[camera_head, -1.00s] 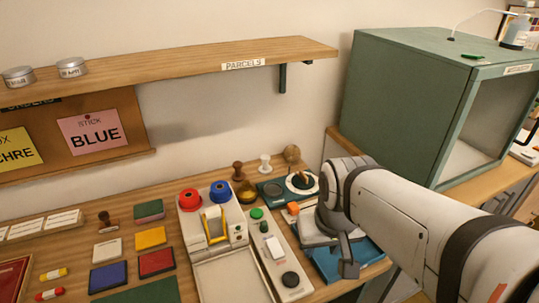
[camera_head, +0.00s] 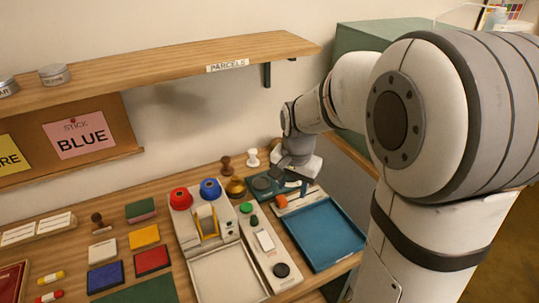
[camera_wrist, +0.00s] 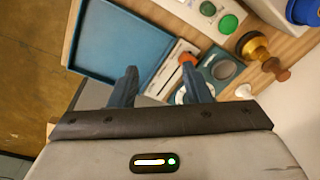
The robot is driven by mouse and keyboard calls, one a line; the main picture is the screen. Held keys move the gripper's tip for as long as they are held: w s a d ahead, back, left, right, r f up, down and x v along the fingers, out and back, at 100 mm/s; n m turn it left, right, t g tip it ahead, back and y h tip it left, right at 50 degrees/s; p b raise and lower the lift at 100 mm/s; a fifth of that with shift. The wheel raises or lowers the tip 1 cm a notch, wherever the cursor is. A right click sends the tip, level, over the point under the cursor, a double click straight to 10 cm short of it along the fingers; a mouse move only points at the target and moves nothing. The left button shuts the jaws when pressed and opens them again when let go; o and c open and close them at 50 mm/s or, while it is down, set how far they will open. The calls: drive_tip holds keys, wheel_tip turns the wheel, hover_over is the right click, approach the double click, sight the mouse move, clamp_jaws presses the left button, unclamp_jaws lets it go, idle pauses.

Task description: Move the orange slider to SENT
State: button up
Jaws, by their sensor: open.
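The orange slider (camera_head: 281,202) is a small orange block at the back left corner of the blue tray (camera_head: 318,236). In the wrist view the orange slider (camera_wrist: 187,59) sits at one end of a white strip (camera_wrist: 168,72) beside the blue tray (camera_wrist: 118,40). My gripper (camera_head: 290,172) is above the back of the table, a little behind the slider. In the wrist view my gripper (camera_wrist: 160,78) is open with nothing between its fingers. The right fingertip appears just below the slider in the picture, apparently above it. The word SENT cannot be read.
A teal base with a round grey disc (camera_wrist: 222,69) lies beside the slider. A brass-coloured pot (camera_head: 235,187) and stamps stand behind. A white panel with green buttons (camera_head: 266,240) is to the left. The parcels shelf (camera_head: 160,65) hangs above; a green cabinet (camera_head: 360,37) stands right.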

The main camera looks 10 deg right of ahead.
drive_tip(key=w+f+m+p, duration=0.2)
drive_tip(key=w+f+m, duration=0.25)
drive_tip(key=w, duration=0.35)
drive_tip(key=m+g+p, duration=0.1)
drive_tip(key=m+p, duration=0.1)
hover_over(281, 198)
wheel_tip(281, 198, down, 5)
drive_tip(key=shift+s, duration=0.15)
drive_tip(key=shift+m, duration=0.25)
wheel_tip(281, 198, down, 8)
drive_tip(key=shift+f+p, duration=0.1)
drive_tip(key=shift+p, duration=0.3)
drive_tip(key=shift+c, duration=0.4)
